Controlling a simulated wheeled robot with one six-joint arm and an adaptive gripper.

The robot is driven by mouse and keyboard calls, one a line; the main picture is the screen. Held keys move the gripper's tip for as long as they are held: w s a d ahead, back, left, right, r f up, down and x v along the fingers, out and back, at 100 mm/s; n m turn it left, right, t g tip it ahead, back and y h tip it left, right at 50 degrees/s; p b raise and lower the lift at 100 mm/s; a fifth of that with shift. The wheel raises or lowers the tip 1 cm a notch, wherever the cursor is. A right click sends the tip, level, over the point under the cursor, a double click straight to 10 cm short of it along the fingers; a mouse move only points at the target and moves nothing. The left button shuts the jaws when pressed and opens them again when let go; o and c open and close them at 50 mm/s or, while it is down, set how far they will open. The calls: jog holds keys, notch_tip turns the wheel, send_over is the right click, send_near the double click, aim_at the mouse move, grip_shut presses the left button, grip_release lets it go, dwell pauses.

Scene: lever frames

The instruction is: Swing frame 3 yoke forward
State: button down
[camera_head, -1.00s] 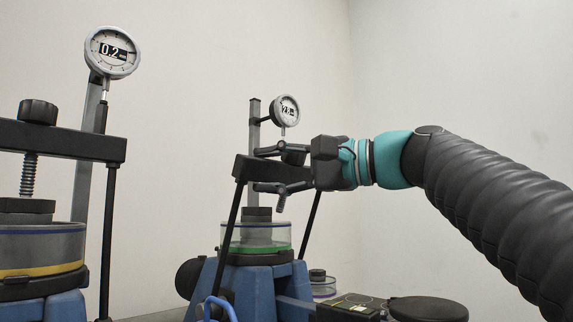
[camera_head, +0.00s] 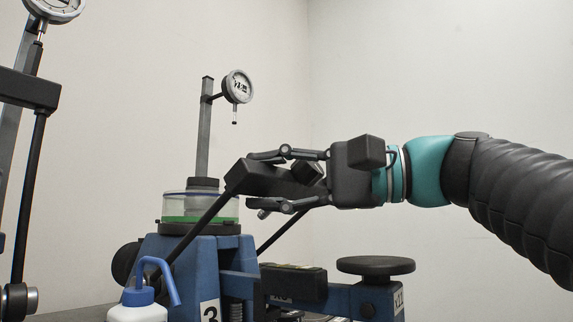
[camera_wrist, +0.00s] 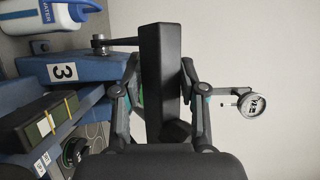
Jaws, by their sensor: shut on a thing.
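Frame 3 is the blue stand (camera_head: 200,262) with a white "3" label (camera_head: 210,313); the label also shows in the wrist view (camera_wrist: 63,71). Its yoke is a black crossbar (camera_head: 246,177) on two slanting black side rods, leaning to the right of the clear cell with the green band (camera_head: 200,207). The yoke no longer sits over the cell. My gripper (camera_head: 266,181) is shut on the crossbar, one finger above and one below. In the wrist view the bar (camera_wrist: 160,75) runs between both fingers. The far rod is partly hidden.
A dial gauge (camera_head: 238,87) stands on a post above the cell. A blue-capped white bottle (camera_head: 138,305) is in front of frame 3. A black round pad (camera_head: 375,265) and a dark box (camera_head: 294,283) lie below my gripper. Another frame's rod (camera_head: 30,190) stands at the far left.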

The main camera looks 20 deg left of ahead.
jog(key=shift+w+d+f+b, duration=0.1)
jog(key=shift+d+f+b, duration=0.2)
jog(key=shift+f, duration=0.35)
jog(key=shift+d+f+b, duration=0.25)
jog(key=shift+f+b, duration=0.05)
jog(key=shift+f, duration=0.35)
jog(key=c, duration=0.7)
grip_release()
jog(key=shift+c, duration=0.2)
jog(key=shift+d+r, duration=0.1)
jog(key=shift+r, duration=0.05)
jog(key=d, duration=0.4)
jog(key=w+d, duration=0.1)
jog(key=d, duration=0.7)
jog(key=shift+w+r, duration=0.2)
jog(key=shift+w, duration=0.05)
